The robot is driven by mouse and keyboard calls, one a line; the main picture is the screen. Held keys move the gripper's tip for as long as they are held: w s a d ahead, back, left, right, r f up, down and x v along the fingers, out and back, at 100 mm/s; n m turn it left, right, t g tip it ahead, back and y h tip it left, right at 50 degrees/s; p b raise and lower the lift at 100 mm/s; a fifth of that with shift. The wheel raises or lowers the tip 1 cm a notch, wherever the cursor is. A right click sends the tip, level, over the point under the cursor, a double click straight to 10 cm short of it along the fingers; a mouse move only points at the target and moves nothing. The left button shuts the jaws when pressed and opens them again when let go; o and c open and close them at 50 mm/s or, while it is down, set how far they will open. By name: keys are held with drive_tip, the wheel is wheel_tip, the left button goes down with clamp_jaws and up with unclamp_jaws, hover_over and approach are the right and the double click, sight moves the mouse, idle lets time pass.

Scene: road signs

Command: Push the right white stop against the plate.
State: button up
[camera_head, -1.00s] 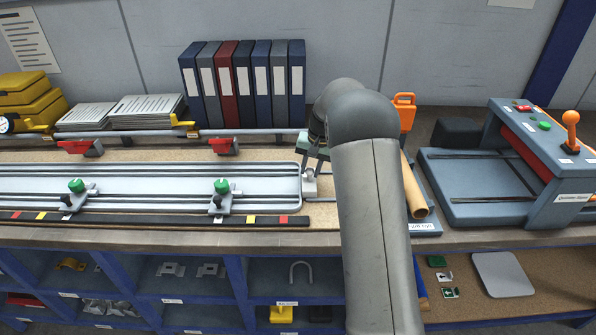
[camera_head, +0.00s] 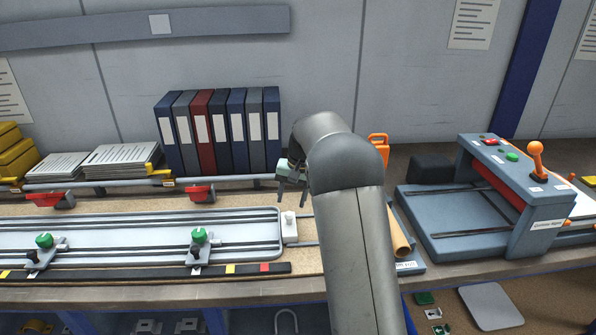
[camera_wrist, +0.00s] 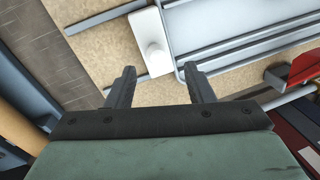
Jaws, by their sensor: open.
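The right white stop (camera_head: 289,227) is a small pale block with a round knob, at the right end of the long grey plate (camera_head: 130,224). It sits right beside the plate's end edge; I cannot tell whether they touch or a hairline gap remains. The wrist view shows the stop (camera_wrist: 150,42) next to the plate's corner (camera_wrist: 200,28). My gripper (camera_head: 291,180) is raised behind and above the stop, apart from it. My arm hides the bench to the right.
Green-knobbed clamps (camera_head: 199,236) sit along the plate's front, and red clamps (camera_head: 198,193) stand behind it. A row of binders (camera_head: 220,132) stands at the back. A blue press (camera_head: 490,200) is at the right, with a cardboard tube (camera_head: 398,240) nearer my arm.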

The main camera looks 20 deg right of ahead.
wheel_tip(320, 180, up, 11)
drive_tip(key=d, duration=0.2)
drive_tip(key=shift+s, duration=0.45)
drive_tip(key=shift+r, duration=0.1)
drive_tip(key=s+a+f+n, duration=0.1)
drive_tip(key=s+a, duration=0.3)
drive_tip(key=s, duration=0.6)
drive_tip(key=s+a+f+n, duration=0.1)
drive_tip(key=s+a, duration=0.3)
drive_tip(key=s, duration=0.6)
drive_tip(key=s+a+f+n+h, duration=0.1)
drive_tip(key=s+f, duration=0.3)
drive_tip(key=s, duration=0.5)
drive_tip(key=s+a+f+n+h, duration=0.1)
drive_tip(key=s+f+n, duration=0.1)
drive_tip(key=s+f, duration=0.3)
drive_tip(key=s, duration=0.4)
